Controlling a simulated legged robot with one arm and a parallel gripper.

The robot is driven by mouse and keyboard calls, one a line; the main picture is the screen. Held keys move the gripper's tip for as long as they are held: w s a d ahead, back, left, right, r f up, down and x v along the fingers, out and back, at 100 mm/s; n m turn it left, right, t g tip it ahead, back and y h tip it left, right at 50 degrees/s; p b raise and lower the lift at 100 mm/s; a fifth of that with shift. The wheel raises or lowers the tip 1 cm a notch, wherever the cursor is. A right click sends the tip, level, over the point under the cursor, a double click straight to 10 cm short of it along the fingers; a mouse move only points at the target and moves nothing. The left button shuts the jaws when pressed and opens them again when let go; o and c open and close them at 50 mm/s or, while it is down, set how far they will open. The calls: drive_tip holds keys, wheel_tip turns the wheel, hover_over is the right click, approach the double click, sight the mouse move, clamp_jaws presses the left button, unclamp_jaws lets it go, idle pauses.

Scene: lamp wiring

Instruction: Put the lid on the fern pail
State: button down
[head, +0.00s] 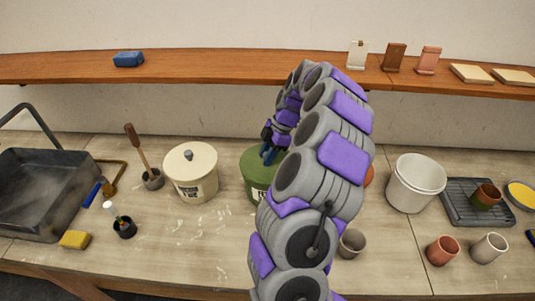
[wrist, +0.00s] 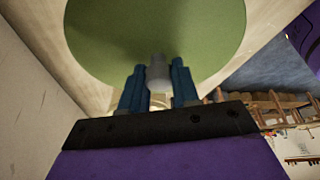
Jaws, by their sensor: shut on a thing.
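The green pail (head: 257,192) stands on the bench in the middle of the head view, with a pale label on its front, and my arm hides its right side. A round green lid (head: 252,160) shows at its top. In the wrist view the lid (wrist: 110,40) fills the upper middle. My gripper (wrist: 157,72) is shut on the lid's grey knob (wrist: 158,72), one blue finger on each side. In the head view my gripper (head: 269,148) is over the lid, partly behind my arm. I cannot tell whether the lid touches the rim or sits level.
A cream lidded pail (head: 191,180) stands close left. A white bucket (head: 415,185) and a grey cup (head: 352,243) are to the right. A grey basin (head: 45,190) is far left. A wooden shelf (head: 210,68) runs along the wall behind. Bench in front of the pails is mostly clear.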

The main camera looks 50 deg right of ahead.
drive_tip(key=shift+f, duration=0.1)
drive_tip(key=c, duration=0.8)
unclamp_jaws()
drive_tip(key=shift+o, duration=0.2)
wheel_tip(320, 180, up, 4)
drive_tip(key=shift+f+p, duration=0.2)
drive_tip(key=shift+p, duration=0.25)
drive_tip(key=shift+s+a, duration=0.4)
drive_tip(key=shift+s, duration=0.1)
drive_tip(key=s+a+r, duration=0.1)
drive_tip(key=s+a, duration=0.8)
drive_tip(key=s, duration=0.2)
drive_tip(key=shift+a+p, duration=0.25)
drive_tip(key=shift+p, duration=0.2)
drive_tip(key=shift+s+r, duration=0.1)
drive_tip(key=shift+s, duration=0.05)
